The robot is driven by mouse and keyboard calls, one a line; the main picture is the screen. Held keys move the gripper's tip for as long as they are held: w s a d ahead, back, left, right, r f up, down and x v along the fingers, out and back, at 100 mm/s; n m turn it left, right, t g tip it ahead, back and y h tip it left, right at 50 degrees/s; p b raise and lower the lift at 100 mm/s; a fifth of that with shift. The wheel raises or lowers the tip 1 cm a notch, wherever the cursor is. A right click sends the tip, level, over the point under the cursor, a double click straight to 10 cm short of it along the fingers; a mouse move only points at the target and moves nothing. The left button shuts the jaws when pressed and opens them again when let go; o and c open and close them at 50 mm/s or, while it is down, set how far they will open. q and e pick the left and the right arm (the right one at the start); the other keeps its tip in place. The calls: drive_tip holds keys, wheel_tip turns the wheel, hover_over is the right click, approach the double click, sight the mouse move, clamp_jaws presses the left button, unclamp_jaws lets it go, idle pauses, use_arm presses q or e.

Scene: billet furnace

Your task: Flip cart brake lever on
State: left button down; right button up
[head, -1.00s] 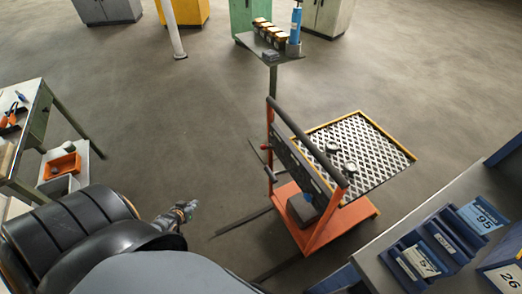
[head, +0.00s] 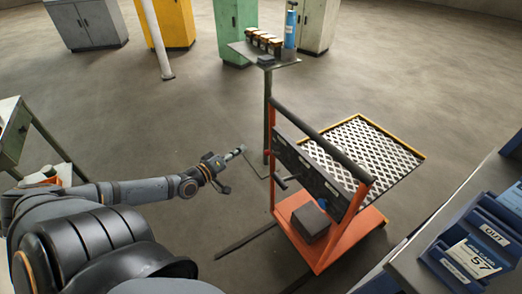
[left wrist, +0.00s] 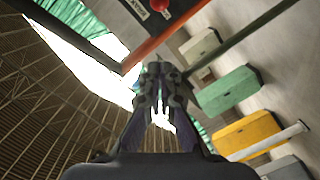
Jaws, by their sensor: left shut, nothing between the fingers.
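The orange cart (head: 340,240) stands right of centre in the head view, with a dark panel (head: 310,172) on its near left side. A short grey handle (head: 284,183) and a thin bent rod (head: 257,172) stick out left of the panel; I cannot tell which is the brake lever. My left gripper (head: 239,152) is shut and empty, just left of the cart frame and apart from the panel. In the left wrist view, the shut fingers (left wrist: 160,72) point toward an orange post (left wrist: 160,38). A red knob (left wrist: 180,5) is cut by the top edge. My right gripper is out of view.
A small stand (head: 262,53) with a blue cylinder and several small boxes is behind the cart. A workbench (head: 420,252) with blue bins is at the right. Cabinets (head: 88,25) line the back. Open floor lies left of the cart.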

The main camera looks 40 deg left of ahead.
sight(273, 153)
use_arm(q)
drive_tip(key=w+d+f+b, duration=0.3)
drive_tip(key=w+d+b, duration=0.1)
drive_tip(key=w, duration=0.3)
drive_tip(key=shift+w+b, duration=0.4)
drive_tip(key=shift+b, duration=0.05)
drive_tip(key=shift+f, duration=0.1)
